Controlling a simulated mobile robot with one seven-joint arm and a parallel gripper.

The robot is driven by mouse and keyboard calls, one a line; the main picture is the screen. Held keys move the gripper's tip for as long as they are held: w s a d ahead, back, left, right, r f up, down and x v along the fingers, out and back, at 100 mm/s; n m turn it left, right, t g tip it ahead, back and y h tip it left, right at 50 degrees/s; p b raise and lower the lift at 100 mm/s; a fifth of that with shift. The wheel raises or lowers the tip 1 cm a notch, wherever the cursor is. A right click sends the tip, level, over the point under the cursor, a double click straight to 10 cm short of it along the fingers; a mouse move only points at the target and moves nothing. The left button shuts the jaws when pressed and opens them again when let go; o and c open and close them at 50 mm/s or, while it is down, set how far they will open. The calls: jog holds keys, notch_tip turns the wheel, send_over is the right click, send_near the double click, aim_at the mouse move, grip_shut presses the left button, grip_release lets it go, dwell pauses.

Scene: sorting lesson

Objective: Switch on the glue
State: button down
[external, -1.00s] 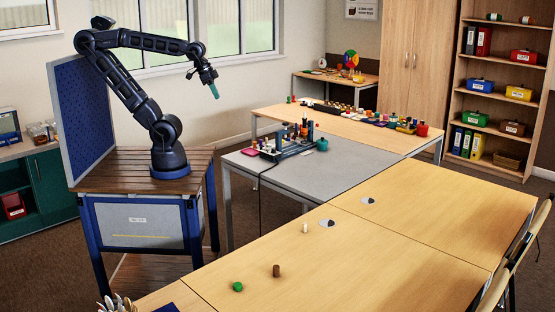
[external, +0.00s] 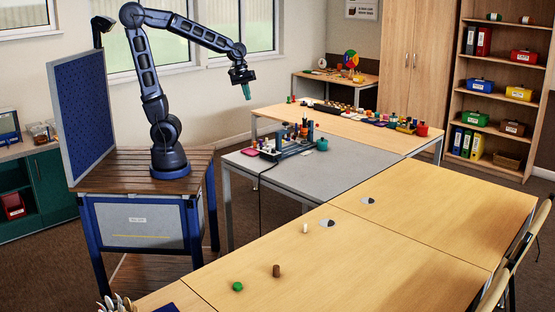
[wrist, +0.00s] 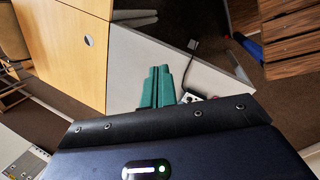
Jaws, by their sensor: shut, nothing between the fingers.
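My gripper (external: 246,91) has teal fingers pointing down, in the air above and left of the grey table in the external view. In the wrist view the teal fingers (wrist: 160,74) are close together and hold nothing. On the grey table (external: 272,182) stands a dark blue rack (external: 292,146) with several small items around it. I cannot make out which is the glue or its switch. In the wrist view a small pale item with dark spots (wrist: 188,98), perhaps a socket strip, shows partly behind the fingers, near a black cable (wrist: 191,60).
A teal pot (external: 322,144) and a pink-red pad (external: 250,151) are on the grey table. A cable hangs over its front edge. The wooden tables to the right hold a green piece (external: 238,286), a brown cylinder (external: 276,270) and a pale peg (external: 305,228), with clear room around.

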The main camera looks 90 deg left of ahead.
jog(key=w+a+f+n, duration=0.4)
jog(key=a+f+n, duration=0.1)
jog(key=a+n, duration=0.35)
jog(key=w+a+f+n, duration=0.4)
jog(key=a+f+n, duration=0.25)
jog(key=a, duration=0.25)
jog(key=a+f+n, duration=0.6)
jog(key=a+n, duration=0.1)
jog(key=a, duration=0.2)
jog(key=s+a+f+n+g+y, duration=0.1)
jog(key=a+f+n, duration=0.4)
jog(key=a, duration=0.5)
jog(key=n, duration=0.2)
jog(key=shift+f+n+g, duration=0.3)
jog(key=shift+f, duration=0.1)
jog(key=shift+f, duration=0.1)
jog(key=f, duration=0.4)
jog(key=w+f, duration=0.1)
jog(key=f, duration=0.4)
jog(key=d+f, duration=0.1)
jog(key=f, duration=0.3)
jog(key=shift+w+d+f, duration=0.1)
jog(key=shift+w+f, duration=0.05)
jog(key=shift+f, duration=0.15)
